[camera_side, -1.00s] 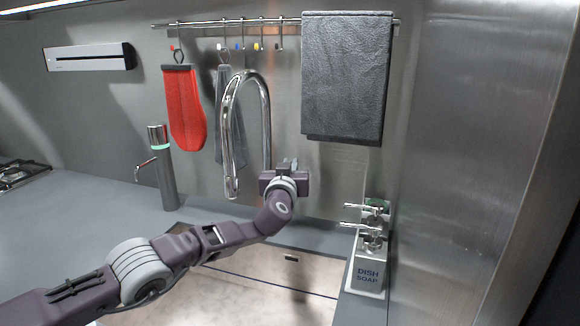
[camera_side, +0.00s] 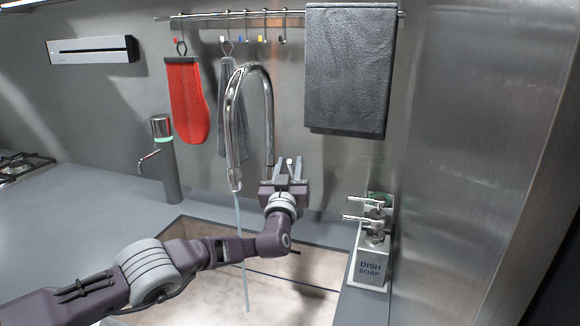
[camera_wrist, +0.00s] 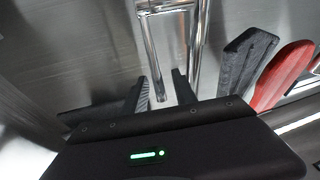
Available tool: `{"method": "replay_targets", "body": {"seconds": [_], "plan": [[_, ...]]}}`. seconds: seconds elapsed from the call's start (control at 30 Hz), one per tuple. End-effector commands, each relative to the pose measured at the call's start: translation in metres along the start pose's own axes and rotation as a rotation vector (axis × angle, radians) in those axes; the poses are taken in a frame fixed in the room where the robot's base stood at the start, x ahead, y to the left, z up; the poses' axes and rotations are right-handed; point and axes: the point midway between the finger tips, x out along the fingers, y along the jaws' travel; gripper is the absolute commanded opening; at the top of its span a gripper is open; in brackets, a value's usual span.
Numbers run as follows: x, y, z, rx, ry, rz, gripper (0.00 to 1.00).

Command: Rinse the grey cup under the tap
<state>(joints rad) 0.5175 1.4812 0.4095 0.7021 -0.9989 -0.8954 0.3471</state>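The tall chrome tap (camera_side: 235,125) arches over the sink, and a thin stream of water (camera_side: 241,250) runs from its spout down into the sink. My gripper (camera_side: 288,170) is just right of the tap's base, fingers pointing up and apart. A small pale-tipped part, perhaps a lever, shows between them; I cannot tell if they touch it. In the wrist view the fingers (camera_wrist: 160,85) are also spread, with the tap (camera_wrist: 168,45) beyond them. I see no grey cup in either view; my arm hides part of the sink.
The pale sink (camera_side: 285,275) lies below my arm. A grey cylinder dispenser (camera_side: 166,165) stands left. A red mitt (camera_side: 187,100), grey cloth (camera_side: 234,120) and dark towel (camera_side: 349,75) hang behind.

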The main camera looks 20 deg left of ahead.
Motion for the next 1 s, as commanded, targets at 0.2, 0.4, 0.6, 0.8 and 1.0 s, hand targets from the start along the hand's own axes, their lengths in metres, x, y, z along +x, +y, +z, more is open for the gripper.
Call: {"method": "replay_targets", "body": {"seconds": [0.2, 0.4, 0.6, 0.8, 1.0], "plan": [[-0.001, 0.001, 0.000, 0.001, -0.001, 0.000, 0.33], [-0.018, 0.001, 0.000, 0.002, -0.003, -0.001, 0.33], [-0.047, 0.001, 0.000, 0.002, -0.002, 0.002, 0.33], [-0.069, 0.000, 0.000, 0.000, -0.002, 0.000, 0.33], [-0.071, 0.000, 0.000, -0.001, 0.000, 0.000, 0.33]]}}
